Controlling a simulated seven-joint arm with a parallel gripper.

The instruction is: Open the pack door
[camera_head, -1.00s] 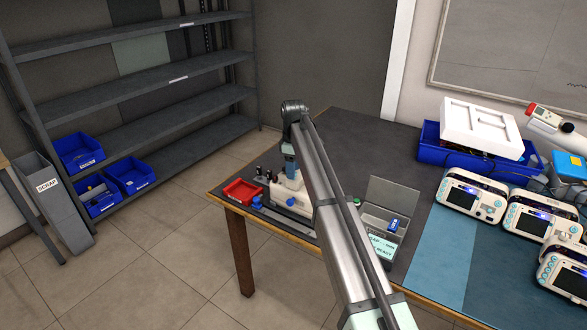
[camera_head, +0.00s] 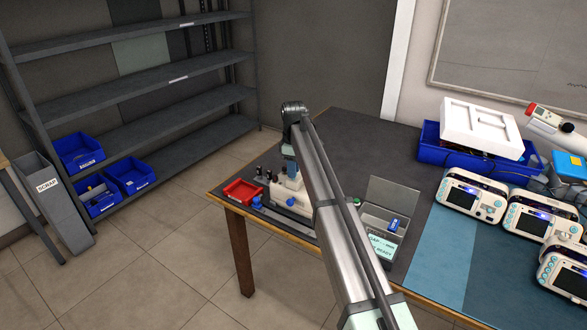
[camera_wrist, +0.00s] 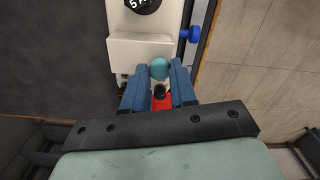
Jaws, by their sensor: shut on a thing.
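My gripper (camera_wrist: 159,76) points at a white fixture (camera_wrist: 150,54) with a black dial on it. Its two blue fingers stand on either side of a round teal knob (camera_wrist: 160,68) at the fixture's near edge, and are shut on it. In the head view my gripper (camera_head: 290,170) is low over the fixture (camera_head: 292,200) at the table's left end, partly behind my arm. Several monitors, among them one monitor (camera_head: 470,196), stand at the right. I cannot make out a pack door in either view.
A red tray (camera_head: 242,192) lies left of the fixture. A blue knob (camera_wrist: 194,34) sticks out at the fixture's side. A grey open-lidded device (camera_head: 393,194) stands right of my arm. A blue bin (camera_head: 432,158) with a white tray on top is behind.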

